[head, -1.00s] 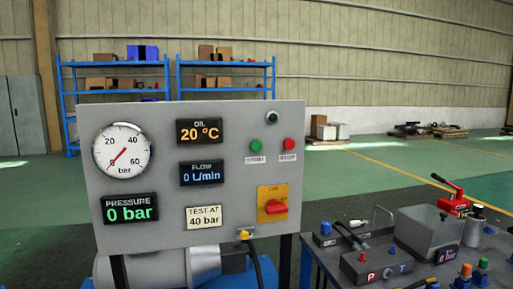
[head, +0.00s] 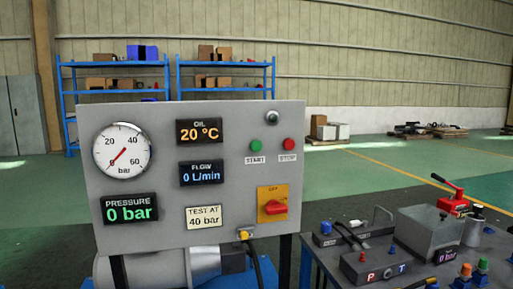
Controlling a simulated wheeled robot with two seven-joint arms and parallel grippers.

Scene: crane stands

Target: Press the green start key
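The green start key (head: 256,146) is a small round button on the upper right of the grey control panel (head: 240,135), above a label reading START. The red stop key (head: 289,144) sits just to its right, above a label reading STOP. A red rotary switch (head: 276,208) on a yellow plate is below them. Neither of my grippers shows in the head view.
The panel carries a round gauge (head: 123,151), displays reading 20 °C, 0 L/min and 0 bar, and a TEST AT 40 bar label (head: 204,217). A bench with hydraulic parts (head: 318,262) stands at the right. Blue shelves (head: 168,85) stand behind.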

